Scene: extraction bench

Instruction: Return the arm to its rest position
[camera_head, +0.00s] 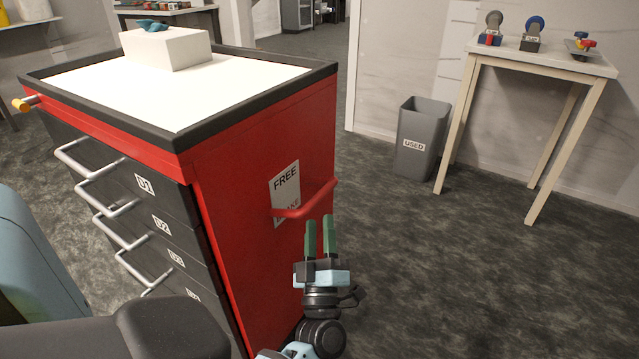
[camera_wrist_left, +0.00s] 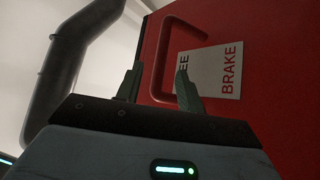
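My left gripper (camera_head: 320,222) is low beside the red side of the drawer cart, its two green fingers pointing up and apart. In the left wrist view the gripper (camera_wrist_left: 158,82) is open, with nothing seen held between the fingers. The cart's red handle (camera_head: 313,201) is just above the fingertips in the head view. In the wrist view the handle (camera_wrist_left: 160,55) shows beyond the fingers, partly in line with the gap; I cannot tell whether they touch. My right gripper is not in view.
The red cart (camera_head: 255,145) with several dark drawers fills the left; its FREE/BRAKE label (camera_head: 286,183) is behind the handle. A white box (camera_head: 166,48) sits on top. A grey USED bin (camera_head: 421,140) and a small table (camera_head: 545,57) stand right. The carpet between is clear.

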